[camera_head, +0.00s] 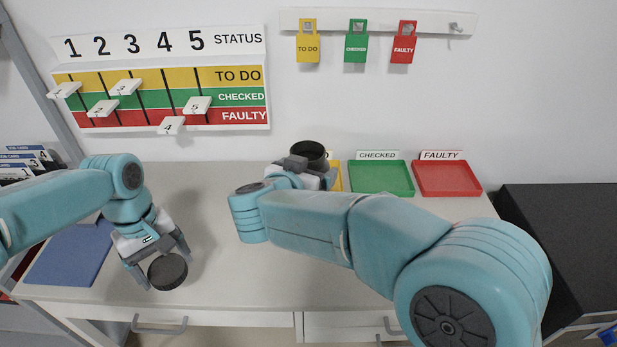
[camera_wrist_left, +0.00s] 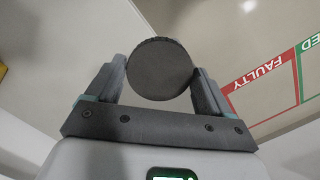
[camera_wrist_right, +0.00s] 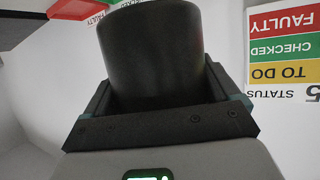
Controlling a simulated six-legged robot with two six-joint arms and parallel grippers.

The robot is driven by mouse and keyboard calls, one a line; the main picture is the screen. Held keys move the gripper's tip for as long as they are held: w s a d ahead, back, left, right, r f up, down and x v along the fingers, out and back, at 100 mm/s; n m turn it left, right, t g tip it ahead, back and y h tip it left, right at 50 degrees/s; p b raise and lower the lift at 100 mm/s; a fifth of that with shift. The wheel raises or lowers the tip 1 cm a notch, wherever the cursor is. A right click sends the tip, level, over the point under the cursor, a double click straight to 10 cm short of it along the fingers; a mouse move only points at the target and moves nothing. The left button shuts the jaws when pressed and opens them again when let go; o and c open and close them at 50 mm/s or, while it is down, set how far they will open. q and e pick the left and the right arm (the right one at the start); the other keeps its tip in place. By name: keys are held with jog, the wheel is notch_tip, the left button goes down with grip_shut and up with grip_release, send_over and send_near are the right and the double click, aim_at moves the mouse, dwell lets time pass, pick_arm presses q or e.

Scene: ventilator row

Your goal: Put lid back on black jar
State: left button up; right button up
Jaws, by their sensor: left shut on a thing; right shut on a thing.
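The black jar (camera_head: 309,153) is held upright by my right gripper (camera_head: 305,172) above the back of the table, with its top rim showing dark and open. In the right wrist view the jar (camera_wrist_right: 152,50) fills the space between the fingers. The round black lid (camera_head: 167,271) is held by my left gripper (camera_head: 158,262) over the front left of the table. In the left wrist view the lid (camera_wrist_left: 160,69) sits between the two fingertips. Lid and jar are well apart. My right forearm hides part of the right gripper.
A yellow tray (camera_head: 337,178), a green tray (camera_head: 381,177) and a red tray (camera_head: 447,178) stand along the back. A blue mat (camera_head: 72,257) lies at the left. The status board (camera_head: 160,85) and hanging tags are on the wall. The table between the grippers is clear.

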jog(key=shift+o, duration=1.4)
jog(key=c, duration=0.5)
jog(key=shift+c, duration=0.2)
jog(key=shift+w+d, duration=0.1)
